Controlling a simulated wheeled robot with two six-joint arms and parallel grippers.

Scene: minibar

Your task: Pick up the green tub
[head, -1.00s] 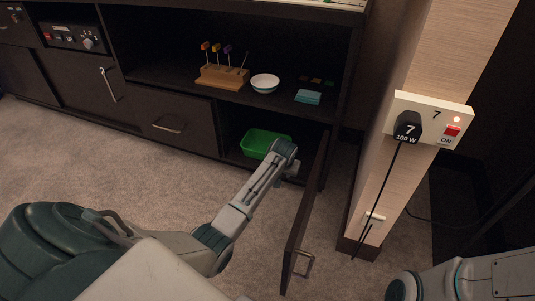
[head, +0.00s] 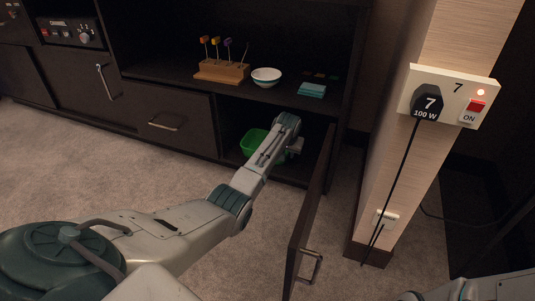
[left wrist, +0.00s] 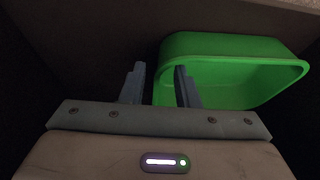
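The green tub (head: 252,143) stands inside the open lower cabinet compartment, partly hidden behind my left arm in the head view. In the left wrist view the tub (left wrist: 235,48) fills the upper right, with its open top showing. My left gripper (left wrist: 160,68) is at the tub's left end. Its fingers are apart, the left one outside the tub and the right one overlapping the rim. The tub's left wall shows between them, with gaps visible. In the head view my left fingers are hidden by the wrist. My right gripper is out of the picture.
The open cabinet door (head: 309,215) stands close to the right of my left arm. On the shelf above are a wooden block with picks (head: 222,71), a bowl (head: 266,77) and teal coasters (head: 312,90). A pillar with a socket panel (head: 450,96) stands at right.

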